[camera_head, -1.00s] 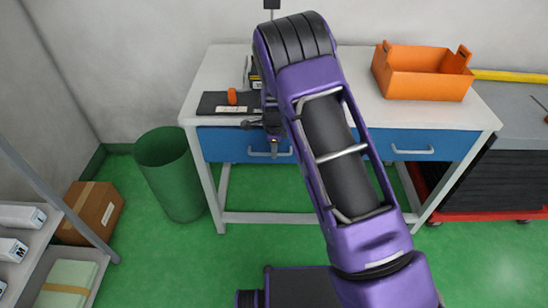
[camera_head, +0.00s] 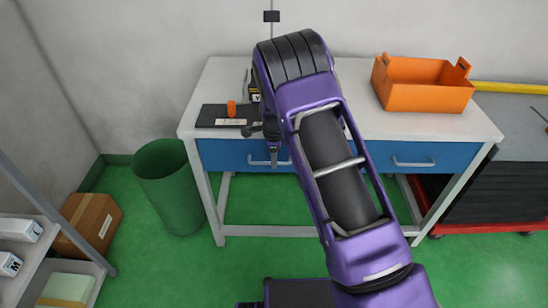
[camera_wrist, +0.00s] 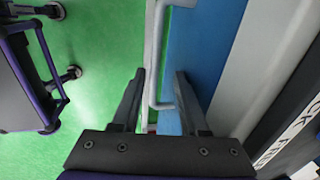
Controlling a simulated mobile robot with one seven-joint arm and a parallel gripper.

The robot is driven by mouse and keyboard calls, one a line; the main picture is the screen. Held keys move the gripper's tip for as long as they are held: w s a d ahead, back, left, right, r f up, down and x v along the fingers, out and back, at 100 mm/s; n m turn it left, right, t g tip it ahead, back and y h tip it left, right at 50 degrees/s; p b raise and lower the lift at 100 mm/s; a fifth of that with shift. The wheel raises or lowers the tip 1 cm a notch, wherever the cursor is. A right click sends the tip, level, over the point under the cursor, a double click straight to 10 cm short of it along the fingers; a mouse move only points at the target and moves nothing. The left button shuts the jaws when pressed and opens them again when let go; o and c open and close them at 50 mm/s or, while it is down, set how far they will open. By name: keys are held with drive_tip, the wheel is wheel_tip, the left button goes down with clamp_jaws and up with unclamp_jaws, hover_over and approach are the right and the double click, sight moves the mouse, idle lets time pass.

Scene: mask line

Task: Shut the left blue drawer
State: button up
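The left blue drawer (camera_head: 222,155) is in the white table's front, partly hidden by my arm in the head view. Its front looks about flush with the table edge; a small gap cannot be ruled out. In the wrist view the blue front (camera_wrist: 192,60) runs beside its light metal bar handle (camera_wrist: 152,85). My gripper (camera_wrist: 160,75) is open, with one finger on each side of the handle's line. The right finger is over the blue front. Contact cannot be told. In the head view my gripper is small and dark, in front of this drawer.
The right blue drawer (camera_head: 430,155) looks shut. On the white table (camera_head: 370,122) are an orange bin (camera_head: 425,98) and a dark tray (camera_head: 212,117). A green bin (camera_head: 170,190) stands left of the table. Green floor (camera_head: 270,250) is clear in front.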

drive_tip(key=shift+s, duration=0.1)
drive_tip(key=s+r+p, duration=0.2)
drive_tip(key=s+r, duration=0.1)
drive_tip(key=r, duration=1.4)
drive_tip(key=shift+s+r, duration=0.1)
